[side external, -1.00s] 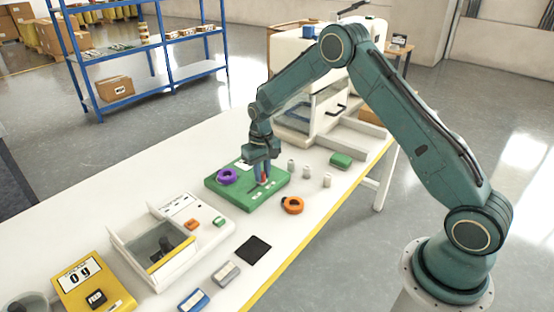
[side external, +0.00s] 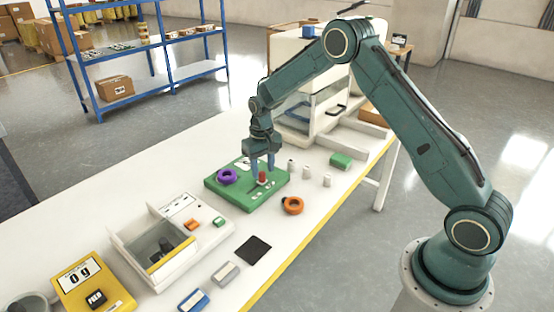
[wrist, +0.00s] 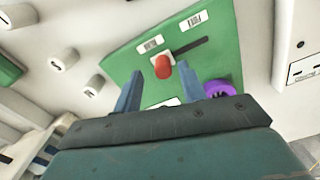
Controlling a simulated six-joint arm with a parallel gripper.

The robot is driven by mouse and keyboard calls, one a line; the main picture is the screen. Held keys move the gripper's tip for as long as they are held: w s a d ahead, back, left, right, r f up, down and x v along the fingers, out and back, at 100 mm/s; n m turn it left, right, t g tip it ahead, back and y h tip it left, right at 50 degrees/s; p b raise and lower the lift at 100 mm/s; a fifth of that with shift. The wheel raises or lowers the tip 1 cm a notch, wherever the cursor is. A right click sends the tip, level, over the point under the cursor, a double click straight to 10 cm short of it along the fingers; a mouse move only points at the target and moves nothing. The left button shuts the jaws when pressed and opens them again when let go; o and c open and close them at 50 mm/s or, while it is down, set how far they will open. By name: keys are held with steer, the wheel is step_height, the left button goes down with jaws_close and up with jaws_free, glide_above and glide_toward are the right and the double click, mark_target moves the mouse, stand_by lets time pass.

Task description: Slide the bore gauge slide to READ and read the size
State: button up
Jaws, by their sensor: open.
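The bore gauge is a green block (side external: 222,194) on the white bench. Its red slide knob (side external: 262,177) also shows in the wrist view (wrist: 162,66), at the left end of a dark slot (wrist: 192,46) below the left of two small labels; their print is too small to read surely. My gripper (side external: 264,172) is open just above the block, its blue fingers apart on either side of the knob, with the knob between the tips in the wrist view. A purple ring (side external: 228,176) lies on the block, and a white label strip is partly hidden by my gripper.
An orange ring (side external: 292,205) lies right of the block, near several white cylinders (side external: 308,172) and a green piece (side external: 341,161). A black pad (side external: 253,250) lies in front.

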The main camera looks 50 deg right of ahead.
mark_target(264, 172)
step_height(264, 172, up, 12)
stand_by(0.6)
steer(key=shift+r, duration=0.15)
steer(key=s+a+r+n+t, duration=0.1)
steer(key=s+a+r+t, duration=0.3)
steer(key=s+r, duration=1.15)
steer(key=s+a+n, duration=0.1)
steer(key=s+a, duration=0.1)
steer(key=s, duration=0.8)
steer(key=s+a+f+n+t, duration=0.1)
steer(key=s+a, duration=0.1)
steer(key=s, duration=0.7)
steer(key=shift+s+f+t, duration=0.2)
steer(key=shift+s+t, duration=0.1)
steer(key=shift+s, duration=0.1)
